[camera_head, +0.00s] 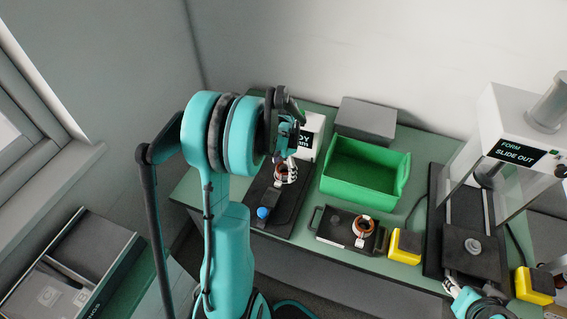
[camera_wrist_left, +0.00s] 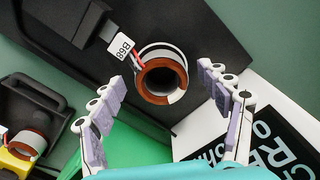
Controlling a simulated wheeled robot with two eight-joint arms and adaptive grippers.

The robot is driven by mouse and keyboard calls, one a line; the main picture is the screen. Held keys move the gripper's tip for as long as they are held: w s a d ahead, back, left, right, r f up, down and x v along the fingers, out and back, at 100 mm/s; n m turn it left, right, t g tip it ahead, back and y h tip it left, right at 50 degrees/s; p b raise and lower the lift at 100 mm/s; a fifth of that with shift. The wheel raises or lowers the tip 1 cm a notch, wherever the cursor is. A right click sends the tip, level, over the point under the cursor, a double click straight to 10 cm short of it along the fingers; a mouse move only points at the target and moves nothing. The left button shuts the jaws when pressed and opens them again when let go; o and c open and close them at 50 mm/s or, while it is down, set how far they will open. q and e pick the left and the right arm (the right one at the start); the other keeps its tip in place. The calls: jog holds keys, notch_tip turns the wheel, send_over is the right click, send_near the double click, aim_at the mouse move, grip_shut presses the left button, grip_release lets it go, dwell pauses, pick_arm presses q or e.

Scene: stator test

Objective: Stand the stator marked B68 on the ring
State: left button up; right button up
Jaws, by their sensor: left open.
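The stator marked B68 (camera_wrist_left: 163,82) has a copper winding, a pale outer body, red and white leads and a white tag (camera_wrist_left: 122,47). In the head view the stator (camera_head: 283,175) is on the black tester base (camera_head: 257,197), partly behind my left gripper (camera_head: 291,163). In the left wrist view my left gripper (camera_wrist_left: 161,76) is open, with one finger on each side of the stator and visible gaps. Whether the stator sits on a ring is hidden. My right gripper (camera_head: 456,290) is partly in view at bottom right; its jaw state is unclear.
Another copper stator (camera_head: 363,226) is on a black tray (camera_head: 337,227) with handles, beside a yellow block (camera_head: 405,246). A green bin (camera_head: 365,170) and grey box (camera_head: 366,120) are behind. A white press (camera_head: 512,125) stands right. A blue knob (camera_head: 263,213) rises from the tester base.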

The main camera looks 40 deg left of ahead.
pick_arm(q)
notch_tip(320, 180, up, 12)
dwell(0.4)
jog(key=shift+f, duration=0.1)
dwell(0.6)
